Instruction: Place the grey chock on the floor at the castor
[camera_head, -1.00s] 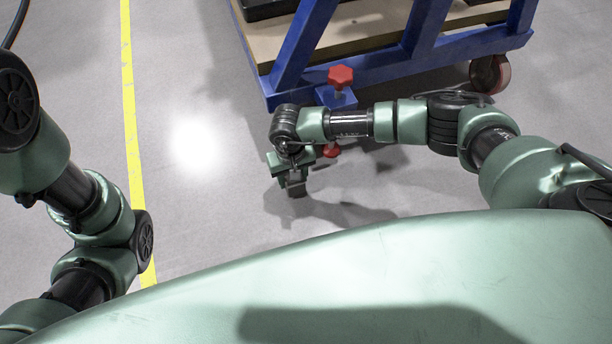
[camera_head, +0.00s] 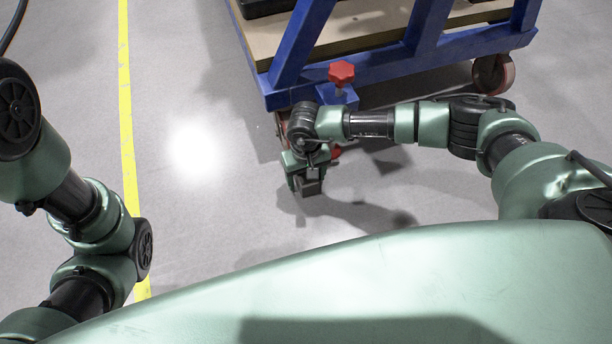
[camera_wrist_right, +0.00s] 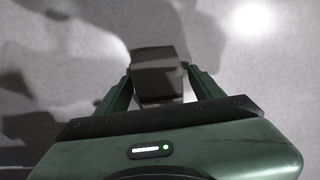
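The grey chock (camera_wrist_right: 158,75) sits between the two green fingers of my right gripper (camera_wrist_right: 160,88) in the right wrist view, and the fingers are shut on it. In the head view my right gripper (camera_head: 308,178) points down, with the chock (camera_head: 311,187) at its tip above the floor. A castor (camera_head: 280,124) under the near corner of the blue cart shows only as a reddish edge, mostly hidden by my right wrist. The gripper is in front of that corner. Another red castor (camera_head: 493,73) stands farther right. My left gripper is not in view.
The blue cart (camera_head: 384,71) has a wooden deck, with a red knob (camera_head: 341,72) at its near corner; a lower red part shows beside my right wrist. A yellow floor line (camera_head: 130,130) runs on the left. The grey floor between line and cart is clear.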

